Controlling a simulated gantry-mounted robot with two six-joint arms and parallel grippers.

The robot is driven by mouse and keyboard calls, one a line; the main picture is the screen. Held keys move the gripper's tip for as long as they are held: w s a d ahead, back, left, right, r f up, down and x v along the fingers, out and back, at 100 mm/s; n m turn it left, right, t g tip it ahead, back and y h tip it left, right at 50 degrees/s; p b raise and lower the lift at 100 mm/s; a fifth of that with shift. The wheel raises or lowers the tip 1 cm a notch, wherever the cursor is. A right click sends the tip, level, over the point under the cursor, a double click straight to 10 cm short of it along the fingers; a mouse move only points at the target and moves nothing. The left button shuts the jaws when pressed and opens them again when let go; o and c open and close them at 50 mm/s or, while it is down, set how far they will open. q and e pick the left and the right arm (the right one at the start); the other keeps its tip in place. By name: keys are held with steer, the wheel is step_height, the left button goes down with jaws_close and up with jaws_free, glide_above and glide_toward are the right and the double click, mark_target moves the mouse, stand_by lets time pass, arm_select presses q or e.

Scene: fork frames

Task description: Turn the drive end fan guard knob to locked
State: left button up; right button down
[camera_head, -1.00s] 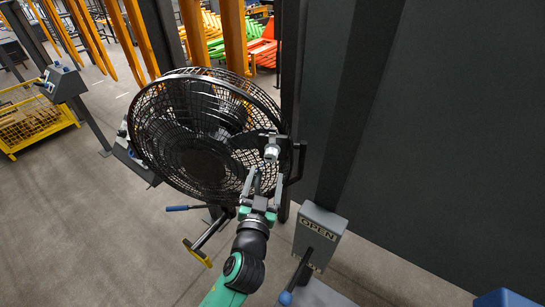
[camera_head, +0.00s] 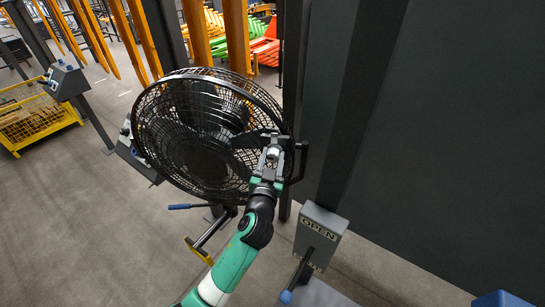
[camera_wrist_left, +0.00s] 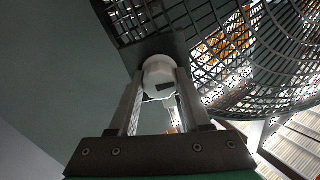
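The fan guard knob (camera_head: 272,153) is a small pale knob on a dark plate at the right rim of the round black fan guard (camera_head: 160,92). In the left wrist view, the knob (camera_wrist_left: 158,78) shows between my left fingertips, with a small dark mark on its face. My left gripper (camera_head: 271,157) is at the knob, one finger on each side. The fingers are apart; whether they touch the knob is not clear. In the left wrist view, my left gripper (camera_wrist_left: 159,85) points up at the guard. My right gripper is not in view.
A black bracket handle (camera_head: 301,160) sits just right of the knob, near a dark post. Below right is a grey box marked OPEN (camera_head: 320,228) with a lever. A blue-gripped lever (camera_head: 180,206) and a yellow-ended bar (camera_head: 197,250) are below the guard. A yellow basket (camera_head: 38,118) stands left.

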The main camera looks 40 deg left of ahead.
arm_select(q)
jaws_close()
steer(key=shift+m, duration=0.4)
steer(key=m, duration=0.2)
steer(key=shift+m, duration=0.3)
steer(key=m+p, duration=0.1)
steer(key=m, duration=0.2)
steer(key=shift+m, duration=0.3)
steer(key=m+p, duration=0.1)
steer(key=m, duration=0.4)
steer(key=shift+p, duration=0.35)
steer(key=m+p, duration=0.2)
steer(key=m, duration=0.4)
